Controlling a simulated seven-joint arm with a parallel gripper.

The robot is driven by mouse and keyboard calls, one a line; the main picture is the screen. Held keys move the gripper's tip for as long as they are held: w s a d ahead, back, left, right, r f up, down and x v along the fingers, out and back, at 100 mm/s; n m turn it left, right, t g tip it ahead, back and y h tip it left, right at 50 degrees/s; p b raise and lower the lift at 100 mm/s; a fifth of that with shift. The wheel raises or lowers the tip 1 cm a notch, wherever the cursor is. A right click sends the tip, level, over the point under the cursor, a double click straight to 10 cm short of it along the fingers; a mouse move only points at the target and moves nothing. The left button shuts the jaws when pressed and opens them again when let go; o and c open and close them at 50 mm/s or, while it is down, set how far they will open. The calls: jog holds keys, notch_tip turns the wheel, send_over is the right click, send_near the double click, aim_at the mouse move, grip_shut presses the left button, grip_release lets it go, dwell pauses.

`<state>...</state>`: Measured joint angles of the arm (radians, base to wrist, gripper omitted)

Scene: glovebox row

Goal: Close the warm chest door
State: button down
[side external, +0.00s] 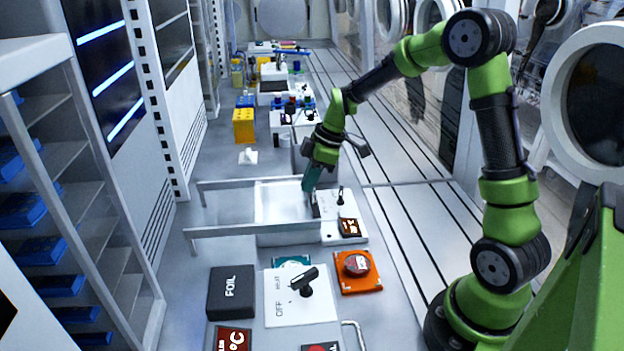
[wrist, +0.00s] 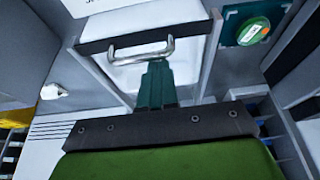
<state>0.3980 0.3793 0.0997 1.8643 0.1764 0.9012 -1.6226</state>
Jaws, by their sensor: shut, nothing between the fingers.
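The warm chest (side external: 340,236) is a white unit with a lit temperature display, mid-bench in the side view. A white panel (wrist: 143,19) with a dark edge and a metal bar handle (wrist: 141,49) shows in the wrist view; it appears to be the door. A white recessed area (side external: 278,203) lies on the left side of the handle in the side view, so the chest looks open. My gripper (side external: 309,187) points down there, its teal fingers (wrist: 157,70) shut and empty, close to the handle. I cannot tell whether they touch it.
Two grey rails (side external: 235,231) run left from the chest. A yellow block (side external: 243,126) stands farther back. Shelves (side external: 70,165) line the left.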

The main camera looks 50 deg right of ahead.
aim_at(293, 203)
jog(key=shift+s+d+f, duration=0.25)
jog(key=shift+d, duration=0.15)
jog(key=w+a, duration=0.1)
jog(key=a, duration=0.1)
jog(key=w+a+r, duration=0.1)
jog(key=w, duration=0.1)
jog(key=shift+w+a+r, duration=0.1)
jog(key=shift+w+a, duration=0.15)
jog(key=shift+a, duration=0.15)
jog(key=v, duration=1)
jog(key=s+a+r+m+t, duration=0.1)
jog(key=s+a+m, duration=0.2)
jog(key=s, duration=0.3)
jog(key=s+a+r+m+t, duration=0.1)
jog(key=s+a+m, duration=0.2)
jog(key=s+m, duration=0.3)
jog(key=s+a+r+m+t+h, duration=0.1)
jog(key=s+a+m, duration=0.3)
jog(key=s, duration=0.4)
jog(key=shift+r+t, duration=0.4)
jog(key=shift+t, duration=0.2)
jog(key=shift+a, duration=0.1)
